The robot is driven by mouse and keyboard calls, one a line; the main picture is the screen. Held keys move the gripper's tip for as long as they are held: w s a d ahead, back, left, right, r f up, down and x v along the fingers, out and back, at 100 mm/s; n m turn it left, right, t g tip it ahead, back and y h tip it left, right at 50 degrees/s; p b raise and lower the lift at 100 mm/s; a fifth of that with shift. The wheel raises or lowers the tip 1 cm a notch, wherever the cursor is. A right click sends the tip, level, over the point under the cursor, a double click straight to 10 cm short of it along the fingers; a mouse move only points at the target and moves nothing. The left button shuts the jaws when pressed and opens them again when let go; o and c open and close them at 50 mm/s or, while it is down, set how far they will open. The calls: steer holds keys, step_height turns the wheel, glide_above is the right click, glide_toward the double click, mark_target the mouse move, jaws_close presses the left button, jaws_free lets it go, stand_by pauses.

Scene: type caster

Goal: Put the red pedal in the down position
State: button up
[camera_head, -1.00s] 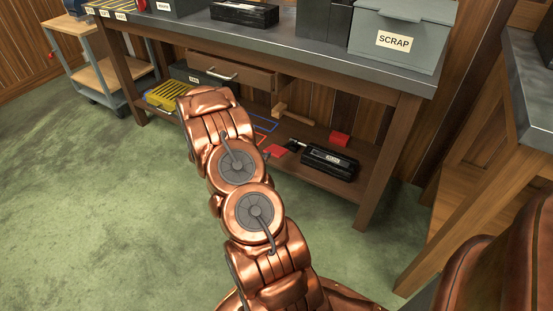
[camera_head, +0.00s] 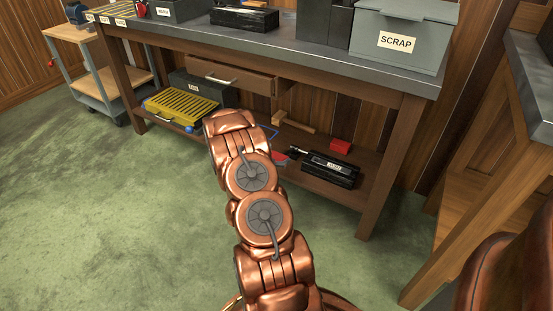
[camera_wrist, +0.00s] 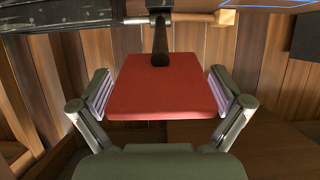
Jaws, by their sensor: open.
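The red pedal (camera_wrist: 160,92) is a flat red plate in the middle of the wrist view. A black arm (camera_wrist: 160,42) joins it to a silver rod (camera_wrist: 136,20) beside the black box. My gripper (camera_wrist: 159,82) is open, with one finger at each side of the pedal. Whether either finger touches the pedal I cannot tell. In the head view a small part of the red pedal (camera_head: 280,158) shows beside the black box (camera_head: 330,168) on the lower shelf. There my own arm hides the gripper and most of the pedal.
The workbench (camera_head: 410,85) has an open drawer (camera_head: 233,78) above the lower shelf. A red block (camera_head: 341,146), a wooden mallet (camera_head: 293,122) and a yellow slatted tray (camera_head: 182,106) are on that shelf. A bench leg (camera_head: 390,165) stands right of the black box. Green floor lies clear to the left.

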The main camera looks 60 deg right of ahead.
steer(key=shift+d, duration=0.1)
steer(key=shift+c, duration=0.2)
steer(key=c, duration=1.3)
